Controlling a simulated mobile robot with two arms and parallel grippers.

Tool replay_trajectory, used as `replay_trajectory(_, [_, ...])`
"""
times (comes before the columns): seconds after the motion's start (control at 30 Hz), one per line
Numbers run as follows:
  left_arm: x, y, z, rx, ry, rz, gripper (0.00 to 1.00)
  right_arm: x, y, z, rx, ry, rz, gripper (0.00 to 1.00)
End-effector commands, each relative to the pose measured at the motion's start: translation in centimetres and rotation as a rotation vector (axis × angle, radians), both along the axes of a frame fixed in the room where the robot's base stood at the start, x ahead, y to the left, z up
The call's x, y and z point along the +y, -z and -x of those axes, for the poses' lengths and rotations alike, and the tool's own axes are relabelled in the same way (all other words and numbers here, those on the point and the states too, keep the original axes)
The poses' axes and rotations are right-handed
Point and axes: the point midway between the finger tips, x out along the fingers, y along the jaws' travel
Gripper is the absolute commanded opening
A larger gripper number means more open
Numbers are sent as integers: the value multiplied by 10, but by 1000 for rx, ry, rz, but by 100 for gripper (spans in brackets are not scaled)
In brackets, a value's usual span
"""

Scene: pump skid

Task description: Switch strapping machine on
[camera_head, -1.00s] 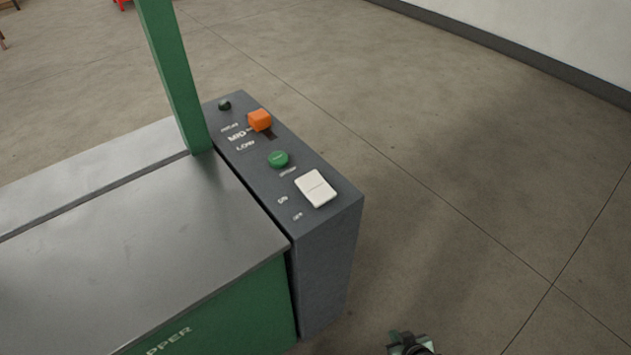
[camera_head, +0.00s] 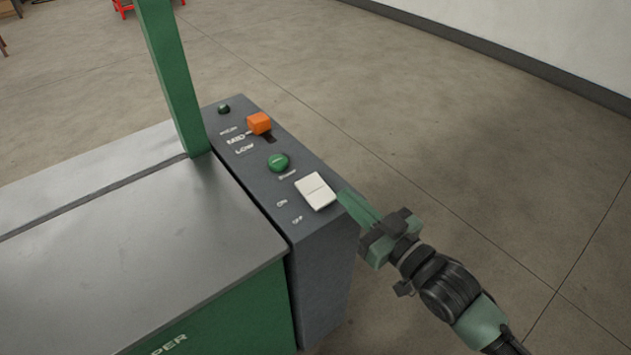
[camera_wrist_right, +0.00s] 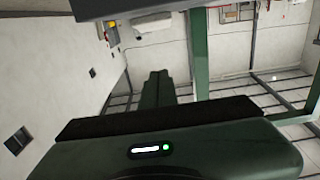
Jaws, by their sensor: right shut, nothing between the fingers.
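The strapping machine (camera_head: 120,235) stands at the left in the head view, with a flat metal top and a grey control panel (camera_head: 330,255) along its right side. A white rocker switch (camera_head: 315,191) sits near the panel's front end, with ON and OFF lettering beside it; I cannot tell which way it is pressed. My right gripper (camera_head: 345,195) is shut and empty, its fingertips at the panel's right edge just beside the switch. I cannot tell if it touches. In the right wrist view its dark green fingers (camera_wrist_right: 157,88) point away. My left gripper is not in view.
The panel also carries a green button (camera_head: 278,162), an orange slider knob (camera_head: 259,123) beside speed lettering, and a small dark knob (camera_head: 223,109). A green upright post (camera_head: 172,75) rises behind the metal top. The floor to the right is clear.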

Motion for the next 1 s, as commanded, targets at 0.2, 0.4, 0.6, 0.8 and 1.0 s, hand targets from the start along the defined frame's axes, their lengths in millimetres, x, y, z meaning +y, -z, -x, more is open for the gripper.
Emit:
replay_trajectory(0.2, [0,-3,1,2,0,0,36,12,-2,-17,-1,1,-2,0])
replay_trajectory(0.4, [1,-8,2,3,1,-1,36,37,-3,-51,-2,1,-1,0])
replay_trajectory(0.6, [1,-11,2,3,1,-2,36,61,-4,-84,-1,1,0,0])
replay_trajectory(0.8, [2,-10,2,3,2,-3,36,64,28,-88,2,1,2,0])
replay_trajectory(1.0, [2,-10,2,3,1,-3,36,64,37,-89,0,0,2,0])
